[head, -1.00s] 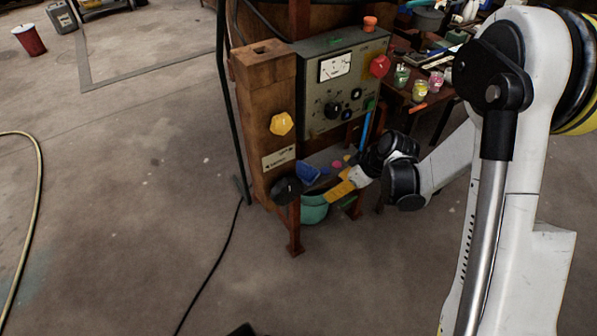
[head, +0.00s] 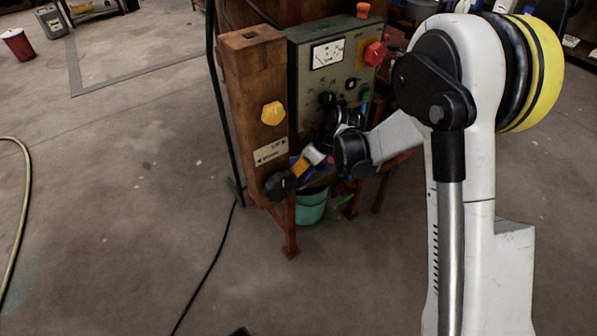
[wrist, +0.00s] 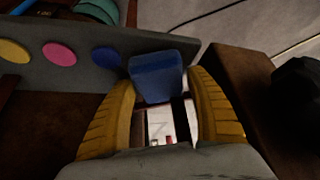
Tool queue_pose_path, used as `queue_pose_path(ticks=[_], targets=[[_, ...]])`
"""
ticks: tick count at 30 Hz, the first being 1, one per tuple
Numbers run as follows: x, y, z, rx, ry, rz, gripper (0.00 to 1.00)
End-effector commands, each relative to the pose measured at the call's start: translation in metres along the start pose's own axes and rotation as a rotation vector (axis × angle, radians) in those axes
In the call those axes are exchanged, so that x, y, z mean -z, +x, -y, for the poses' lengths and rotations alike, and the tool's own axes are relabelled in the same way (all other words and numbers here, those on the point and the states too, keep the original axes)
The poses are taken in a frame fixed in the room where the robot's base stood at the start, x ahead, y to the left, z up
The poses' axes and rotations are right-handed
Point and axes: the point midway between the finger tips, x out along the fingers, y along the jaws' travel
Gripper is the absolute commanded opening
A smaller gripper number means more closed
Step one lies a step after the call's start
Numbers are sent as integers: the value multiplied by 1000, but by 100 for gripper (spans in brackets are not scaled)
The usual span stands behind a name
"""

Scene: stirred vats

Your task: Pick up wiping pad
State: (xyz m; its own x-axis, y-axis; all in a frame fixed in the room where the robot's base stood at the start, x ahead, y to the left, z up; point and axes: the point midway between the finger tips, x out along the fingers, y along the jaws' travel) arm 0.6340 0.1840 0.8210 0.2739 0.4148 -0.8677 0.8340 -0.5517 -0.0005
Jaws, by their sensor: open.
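A blue block-shaped pad (wrist: 157,76), which I take for the wiping pad, is in the wrist view, centred between the fingertips of my gripper (wrist: 162,82). The yellow fingers stand apart on either side of it, and I see no clear grip on it. I cannot tell whether the fingertips touch it. In the head view my gripper (head: 300,170) is low at the control stand, under the panel, and mostly hides the pad.
A grey ledge carries yellow, pink (wrist: 60,54) and blue discs left of the pad. A wooden post (head: 257,100) and a black knob (head: 280,185) are close by. A teal bucket (head: 311,207) is below. The control panel (head: 330,75) is above. Open floor lies left.

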Motion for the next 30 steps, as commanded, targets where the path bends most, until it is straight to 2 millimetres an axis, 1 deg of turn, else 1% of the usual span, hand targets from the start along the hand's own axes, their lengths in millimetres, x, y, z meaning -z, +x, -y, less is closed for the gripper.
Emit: queue_pose_path(ticks=[3, 4, 5, 6, 7, 10, 11, 17, 23, 26, 30], targets=[[1, -2, 0, 0, 0, 0, 65], [1, -2, 0, 0, 0, 0, 60], [1, -2, 0, 0, 0, 0, 51], [1, -2, 0, 0, 0, 0, 39], [0, -2, 0, 0, 0, 0, 32], [0, -2, 0, 0, 0, 0, 32], [0, -2, 0, 0, 0, 0, 28], [1, -2, 0, 0, 0, 0, 28], [5, -9, 0, 0, 0, 0, 28], [-8, -15, -1, -1, 1, 0, 28], [-32, -30, -1, -2, 3, -1, 28]])
